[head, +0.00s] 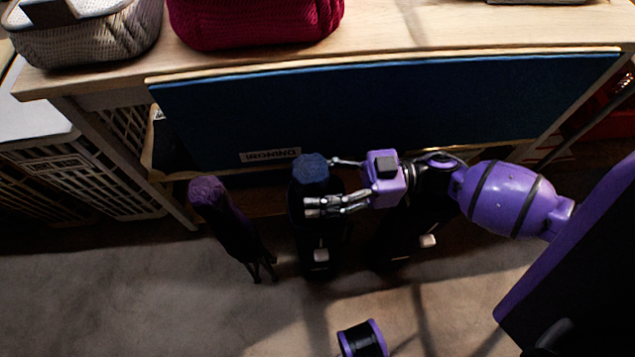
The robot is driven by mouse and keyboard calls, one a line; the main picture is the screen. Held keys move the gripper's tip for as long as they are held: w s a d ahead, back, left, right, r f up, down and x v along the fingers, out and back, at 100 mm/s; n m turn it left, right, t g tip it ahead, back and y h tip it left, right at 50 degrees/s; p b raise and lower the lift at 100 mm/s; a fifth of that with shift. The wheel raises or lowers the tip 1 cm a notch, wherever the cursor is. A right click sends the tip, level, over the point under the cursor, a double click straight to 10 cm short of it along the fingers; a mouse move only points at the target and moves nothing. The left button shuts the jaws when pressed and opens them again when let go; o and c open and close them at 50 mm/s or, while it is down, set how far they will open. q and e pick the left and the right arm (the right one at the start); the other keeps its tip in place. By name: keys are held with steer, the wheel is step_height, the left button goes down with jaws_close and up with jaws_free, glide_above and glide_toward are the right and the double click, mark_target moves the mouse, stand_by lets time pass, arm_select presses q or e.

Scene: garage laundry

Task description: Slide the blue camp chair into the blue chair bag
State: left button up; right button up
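The blue camp chair (312,168) shows only as a bunched blue top end, standing upright at the middle of the head view. Below it is a dark upright bag (320,235) with a small white tag; the blue top sticks out of its upper end. How deep the chair sits inside is hidden. My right gripper (321,184) reaches in from the right. Its fingers are spread, one at the right edge of the blue top and one across the front of the dark bag just below. I cannot tell whether they touch. My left gripper is not in view.
A folded purple chair (222,215) leans to the left. Another dark bag (400,240) with a white tag stands to the right, partly under my arm. A table (420,35) with a blue board (380,105) stands behind. Crates (95,180) are at left. The front floor is mostly clear.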

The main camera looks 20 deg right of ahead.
mark_target(318, 166)
steer(key=shift+o, duration=0.9)
steer(key=shift+f, duration=0.25)
step_height(318, 166, up, 10)
steer(key=shift+r, duration=0.2)
steer(key=shift+d, duration=0.1)
